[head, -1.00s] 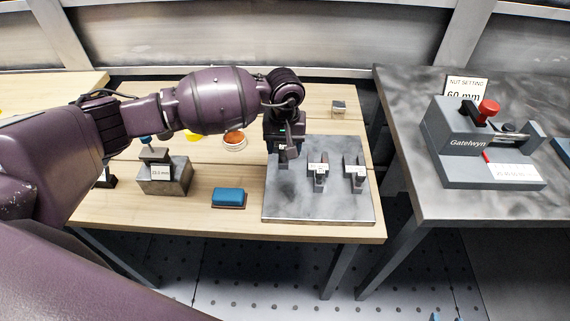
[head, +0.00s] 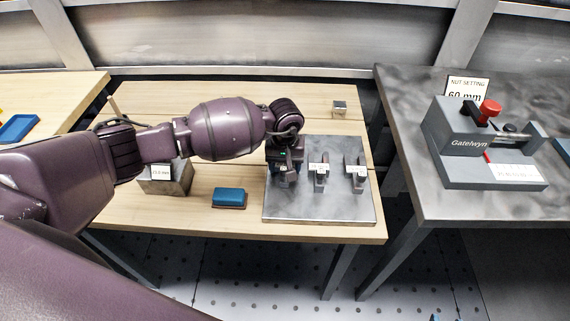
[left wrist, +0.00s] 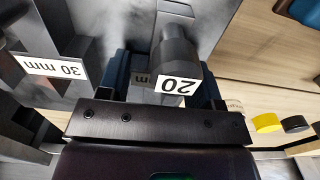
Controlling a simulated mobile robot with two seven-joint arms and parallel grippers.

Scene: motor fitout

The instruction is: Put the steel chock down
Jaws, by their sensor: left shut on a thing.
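My left gripper (head: 286,180) is low over the left part of the steel plate (head: 295,208). In the left wrist view its two fingers (left wrist: 160,92) are shut on a dark grey steel chock (left wrist: 178,50) with a white label that reads "20" upside down. In the head view the gripper mostly hides this chock. I cannot tell whether it touches the plate. Two similar labelled chocks, a middle one (head: 320,181) and a right one (head: 358,183), stand on the plate to the right of the gripper. My right gripper is not in view.
A blue pad (head: 229,197) and a steel block (head: 160,186) lie left of the plate. A small box (head: 339,106) stands behind it. A grey Gatelwyn fixture (head: 470,165) with a red knob is on the right table. The plate's front strip is clear.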

